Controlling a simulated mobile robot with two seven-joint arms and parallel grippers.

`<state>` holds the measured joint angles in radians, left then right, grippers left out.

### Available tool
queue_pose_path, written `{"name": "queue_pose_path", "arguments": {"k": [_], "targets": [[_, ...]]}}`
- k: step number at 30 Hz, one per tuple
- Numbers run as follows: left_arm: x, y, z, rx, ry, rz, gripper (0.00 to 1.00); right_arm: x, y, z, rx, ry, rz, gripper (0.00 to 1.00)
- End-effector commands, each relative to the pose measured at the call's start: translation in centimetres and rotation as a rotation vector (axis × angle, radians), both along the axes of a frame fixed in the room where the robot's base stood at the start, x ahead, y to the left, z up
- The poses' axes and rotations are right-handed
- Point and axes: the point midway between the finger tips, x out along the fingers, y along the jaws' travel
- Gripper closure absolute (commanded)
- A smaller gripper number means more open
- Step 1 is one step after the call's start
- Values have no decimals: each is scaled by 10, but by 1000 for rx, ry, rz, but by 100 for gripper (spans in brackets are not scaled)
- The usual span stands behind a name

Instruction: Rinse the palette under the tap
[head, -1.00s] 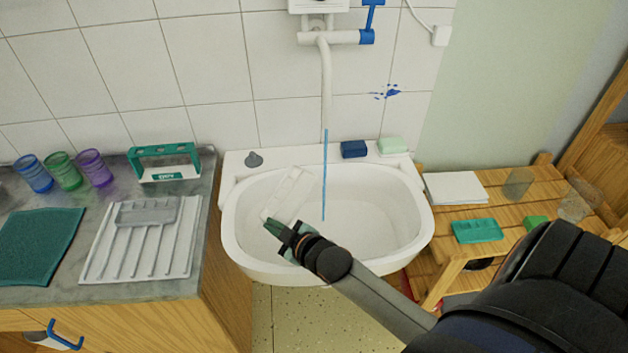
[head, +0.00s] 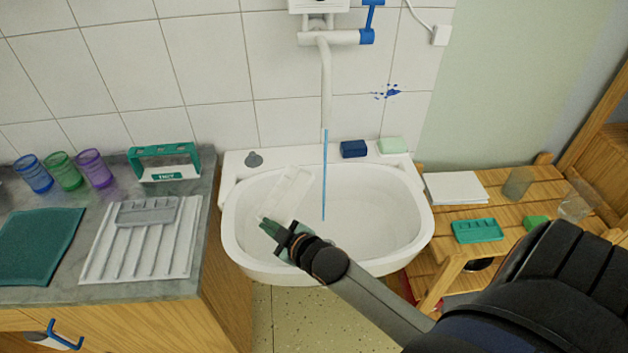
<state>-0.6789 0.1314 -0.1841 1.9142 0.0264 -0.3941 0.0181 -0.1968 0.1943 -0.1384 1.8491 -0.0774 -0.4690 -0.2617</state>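A white palette (head: 290,190) is held tilted over the left part of the white sink (head: 395,240). My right gripper (head: 271,229) is at its lower left end and appears shut on it; the fingertips are partly hidden by the gripper body. The tap (head: 326,85) has a long white spout, with a blue lever (head: 369,20) above. A thin blue stream of water (head: 324,175) falls from the spout into the sink, to the right of the palette and apart from it. My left gripper is not in view.
A grey palette (head: 147,212) lies on the ribbed drainboard (head: 115,262) on the left counter. Cups and a green holder (head: 165,163) stand behind it. A teal palette (head: 477,231) and paper (head: 455,188) lie on the wooden shelf at right. A blue sponge (head: 354,149) sits on the sink's back rim.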

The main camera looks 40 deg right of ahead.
Motion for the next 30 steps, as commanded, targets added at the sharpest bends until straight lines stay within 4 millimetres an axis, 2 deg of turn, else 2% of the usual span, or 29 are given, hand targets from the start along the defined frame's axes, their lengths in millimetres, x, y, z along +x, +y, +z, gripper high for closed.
{"name": "queue_pose_path", "arguments": {"k": [15, 30], "targets": [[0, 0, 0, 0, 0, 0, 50, 2, 38, 32, 1, -2, 0, 100], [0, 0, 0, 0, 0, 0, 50, 2, 40, 33, -1, -1, 0, 100]]}}
